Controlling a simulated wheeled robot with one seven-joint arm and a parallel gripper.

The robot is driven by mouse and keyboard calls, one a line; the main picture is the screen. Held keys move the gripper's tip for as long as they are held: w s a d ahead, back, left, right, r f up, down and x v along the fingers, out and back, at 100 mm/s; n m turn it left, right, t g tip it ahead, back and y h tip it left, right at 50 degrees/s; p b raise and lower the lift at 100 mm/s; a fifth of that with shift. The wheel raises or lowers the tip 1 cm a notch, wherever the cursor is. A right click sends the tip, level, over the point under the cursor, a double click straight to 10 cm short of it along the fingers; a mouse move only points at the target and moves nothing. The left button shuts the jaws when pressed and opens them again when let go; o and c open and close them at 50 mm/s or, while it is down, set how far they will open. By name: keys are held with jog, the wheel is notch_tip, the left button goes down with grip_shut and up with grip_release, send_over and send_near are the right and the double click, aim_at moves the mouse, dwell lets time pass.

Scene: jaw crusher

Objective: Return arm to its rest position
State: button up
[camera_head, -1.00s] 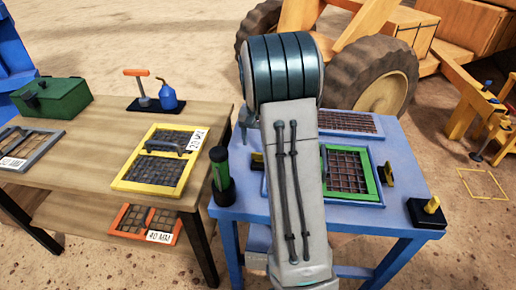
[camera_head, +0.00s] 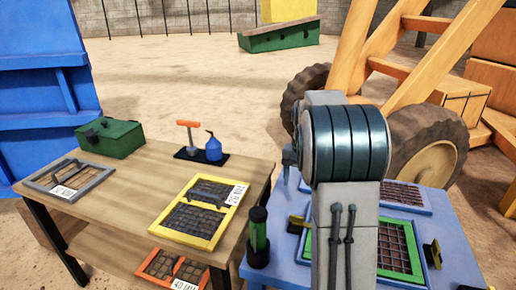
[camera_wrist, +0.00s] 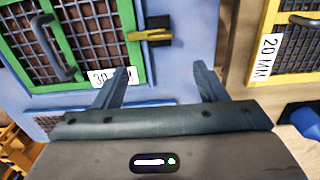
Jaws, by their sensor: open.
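My gripper (camera_wrist: 160,82) shows in the wrist view with its two fingers apart and nothing between them. Below the fingers is the blue table (camera_wrist: 185,50), with the green-framed screen (camera_wrist: 88,86) at upper left and a yellow clamp (camera_wrist: 150,35) beside it. In the head view my arm (camera_head: 345,240) rises in front of the blue table, bent at a dark ribbed joint. It hides part of the green-framed screen (camera_head: 395,250). My fingers cannot be made out clearly there.
A wooden table (camera_head: 130,208) at left holds a yellow-framed screen (camera_head: 205,212), a grey-framed screen (camera_head: 68,178), a green toolbox (camera_head: 110,138) and a blue oil can (camera_head: 213,148). A green cylinder (camera_head: 258,238) stands on the blue table's left side. A large wheel (camera_head: 430,150) is behind.

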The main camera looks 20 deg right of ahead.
jog(key=s+a+r+n+t+p, duration=0.1)
jog(key=s+a+r+n, duration=0.15)
jog(key=s+a, duration=0.3)
jog(key=s+a+r+n+p, duration=0.1)
jog(key=s+a+r+p, duration=0.1)
jog(key=s+a+r, duration=0.3)
jog(key=s+a+f+n+t+p, duration=0.1)
jog(key=s+a, duration=0.1)
jog(key=s, duration=0.5)
jog(key=s+a+n+p, duration=0.1)
jog(key=s+a+n, duration=0.1)
jog(key=s, duration=0.6)
jog(key=shift+a+f+t, duration=0.4)
jog(key=shift+a, duration=0.3)
jog(key=shift+w, duration=0.1)
jog(key=c, duration=0.6)
jog(key=shift+d, duration=0.15)
jog(key=shift+c, duration=0.2)
